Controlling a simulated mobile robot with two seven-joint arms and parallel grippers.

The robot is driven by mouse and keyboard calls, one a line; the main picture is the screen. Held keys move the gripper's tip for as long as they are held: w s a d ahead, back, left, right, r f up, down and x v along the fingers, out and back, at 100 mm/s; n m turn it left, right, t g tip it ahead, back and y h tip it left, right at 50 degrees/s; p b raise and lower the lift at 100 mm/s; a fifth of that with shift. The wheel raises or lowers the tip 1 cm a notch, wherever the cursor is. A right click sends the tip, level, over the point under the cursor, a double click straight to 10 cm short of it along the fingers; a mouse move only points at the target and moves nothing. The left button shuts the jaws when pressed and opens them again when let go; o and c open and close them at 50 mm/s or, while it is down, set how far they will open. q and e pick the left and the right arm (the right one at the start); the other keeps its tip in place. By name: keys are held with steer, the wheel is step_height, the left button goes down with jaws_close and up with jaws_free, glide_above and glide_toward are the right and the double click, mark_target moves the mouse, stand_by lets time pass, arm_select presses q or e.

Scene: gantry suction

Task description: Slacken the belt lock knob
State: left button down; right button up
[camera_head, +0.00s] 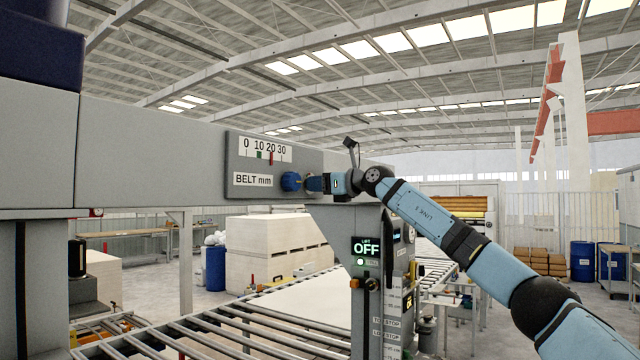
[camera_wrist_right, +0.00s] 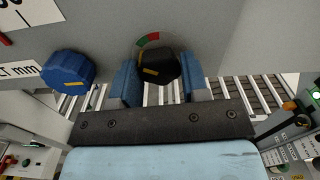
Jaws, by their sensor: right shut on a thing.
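The belt lock knob (camera_wrist_right: 157,68) appears as a black knob with a yellow mark in the right wrist view. A small red and green arc shows on the grey beam just above it. My right gripper (camera_wrist_right: 160,85) has one blue finger on each side of this knob and is shut on it. In the head view my right gripper (camera_head: 315,183) reaches the beam from the right and hides most of the black knob. A blue knob (camera_head: 291,181) sits just left of the gripper; it also shows in the right wrist view (camera_wrist_right: 68,72). My left gripper is out of view.
The BELT mm plate (camera_head: 262,165) has a scale with a green mark near 10 and a red pointer near 20. A post with an OFF display (camera_head: 367,248) stands below my right forearm. A roller conveyor (camera_head: 215,338) runs beneath the beam.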

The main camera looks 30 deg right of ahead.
steer(key=shift+n, duration=0.9)
steer(key=o, duration=0.9)
steer(key=shift+b+v, duration=2.2)
steer(key=shift+v, duration=4.75)
steer(key=shift+a, duration=0.1)
